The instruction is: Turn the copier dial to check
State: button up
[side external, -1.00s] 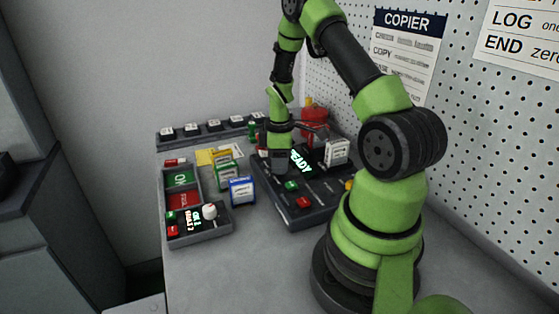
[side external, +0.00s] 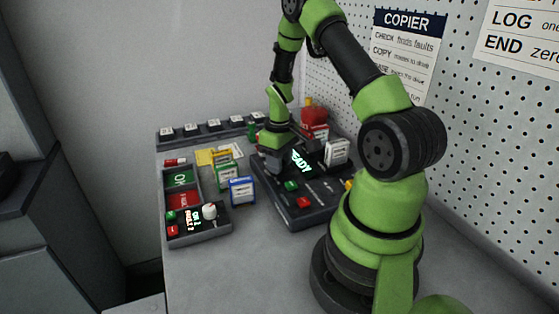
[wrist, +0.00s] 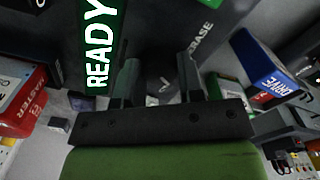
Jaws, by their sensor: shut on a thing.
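The copier (side external: 312,202) is a dark panel on the bench with a lit green READY display (side external: 301,161), which also shows in the wrist view (wrist: 98,45). A green button (side external: 291,186) and a red button (side external: 303,203) sit at its near end. My gripper (side external: 272,165) is down at the copier's left side. In the wrist view its two fingers (wrist: 158,72) stand on either side of the dark, round copier dial (wrist: 160,86) and are shut on it. The word ERASE is printed right of the dial; the pointer's exact setting is unclear.
A white cartridge (side external: 337,152) stands in the copier, with a red one (side external: 314,124) behind. Green (side external: 227,176) and blue (side external: 242,191) cartridges stand left of the copier. A grey tray (side external: 200,239) with a white knob lies front left. The front bench is clear.

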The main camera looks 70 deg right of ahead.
jog(key=shift+w+m, duration=0.1)
jog(key=shift+m, duration=0.9)
jog(key=o, duration=0.9)
jog(key=shift+r, duration=0.1)
notch_tip(320, 180, up, 10)
